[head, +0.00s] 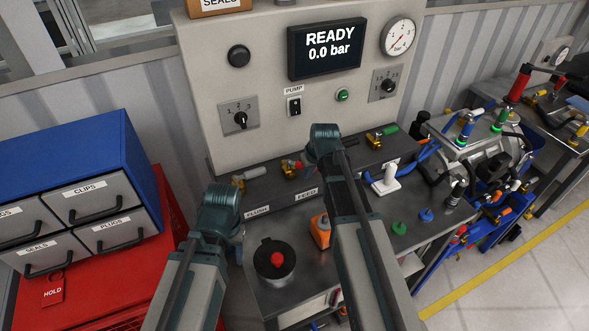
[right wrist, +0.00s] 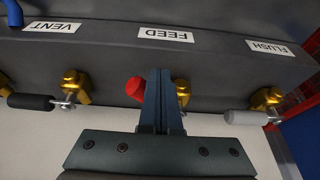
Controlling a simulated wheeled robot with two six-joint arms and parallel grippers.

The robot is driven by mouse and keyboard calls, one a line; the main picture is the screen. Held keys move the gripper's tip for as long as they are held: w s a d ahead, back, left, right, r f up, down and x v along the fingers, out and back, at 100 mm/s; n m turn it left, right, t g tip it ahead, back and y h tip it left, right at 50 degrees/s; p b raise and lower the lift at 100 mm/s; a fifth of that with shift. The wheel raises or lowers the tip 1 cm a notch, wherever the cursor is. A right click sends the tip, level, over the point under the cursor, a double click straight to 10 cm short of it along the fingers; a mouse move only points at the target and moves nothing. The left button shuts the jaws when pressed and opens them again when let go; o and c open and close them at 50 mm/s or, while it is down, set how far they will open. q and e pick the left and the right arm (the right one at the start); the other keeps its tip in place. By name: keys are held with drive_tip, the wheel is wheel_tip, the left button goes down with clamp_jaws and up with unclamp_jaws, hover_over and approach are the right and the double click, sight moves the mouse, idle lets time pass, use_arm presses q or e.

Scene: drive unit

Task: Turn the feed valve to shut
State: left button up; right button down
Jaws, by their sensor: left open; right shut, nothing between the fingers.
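The feed valve has a brass body (right wrist: 182,92) and a red handle (right wrist: 135,88), both in the right wrist view by the FEED label (right wrist: 165,35). The brass body and red handle also show in the head view, left of my right gripper (head: 323,138). In the right wrist view my right gripper (right wrist: 163,78) is shut and empty. Its fingers stand between the red grip and the brass body and hide the lever there; contact cannot be told.
The flush valve's white handle (right wrist: 245,117) and the vent valve's black handle (right wrist: 30,101) lie either side. The panel display (head: 328,48) reads READY, 0.0 bar. A black pot with a red knob (head: 277,259) and an orange bottle (head: 320,231) stand on the bench.

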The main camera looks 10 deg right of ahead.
drive_tip(key=shift+w+d, duration=0.1)
drive_tip(key=shift+w+d, duration=0.5)
drive_tip(key=shift+d, duration=0.05)
drive_tip(key=shift+w+d, duration=0.4)
drive_tip(key=shift+w, duration=0.45)
drive_tip(key=shift+w+d, duration=0.35)
drive_tip(key=shift+w, duration=0.35)
